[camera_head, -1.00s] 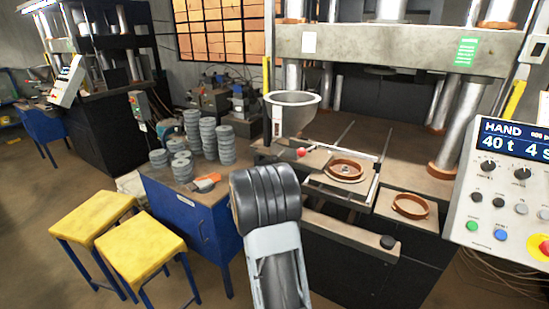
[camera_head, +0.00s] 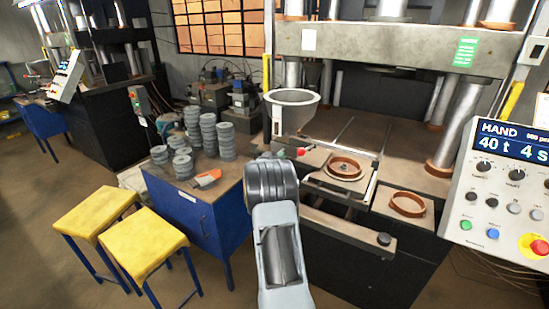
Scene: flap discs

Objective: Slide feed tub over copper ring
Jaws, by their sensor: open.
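A copper ring (camera_head: 345,167) lies flat on the press bed, with a small metal piece in its middle. A grey round hopper (camera_head: 292,112) with a pale rim stands at the bed's left side. Below it is a low grey part (camera_head: 315,158) beside a red knob (camera_head: 302,152); I take this for the feed tub, left of the ring and apart from it. Part of it is hidden. My arm rises from the bottom middle, its dark rounded joint in front of the bed's left side. My gripper's fingers cannot be made out.
A second copper ring (camera_head: 407,204) lies on the ledge at right. A control panel (camera_head: 500,180) stands at far right. Stacks of grey discs (camera_head: 208,132) and an orange-handled tool (camera_head: 207,178) sit on the blue bench (camera_head: 187,208). Two yellow stools (camera_head: 143,244) stand at lower left.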

